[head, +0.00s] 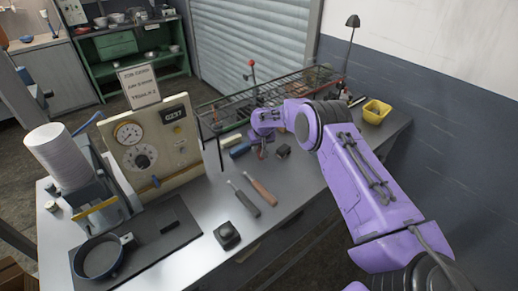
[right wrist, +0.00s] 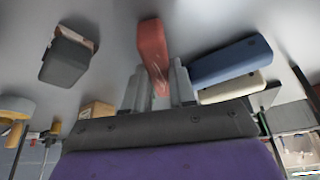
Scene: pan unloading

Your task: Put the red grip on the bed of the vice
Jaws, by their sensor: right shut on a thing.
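The red grip (right wrist: 152,42) is a reddish block in the right wrist view, standing out from between my right gripper's fingers (right wrist: 157,82). The fingers are shut on its near end. In the head view the right gripper (head: 260,139) points down over the far part of the bench, and only a bit of the red grip (head: 260,153) shows under it. Whether the grip touches the bench is unclear. I cannot make out for sure which thing is the vice, so its bed is not identified. My left gripper is not in view.
Beside the grip lie a blue block (right wrist: 232,62), a cream block (right wrist: 232,88) and a dark block (right wrist: 64,62). A wire rack (head: 290,83) stands behind.

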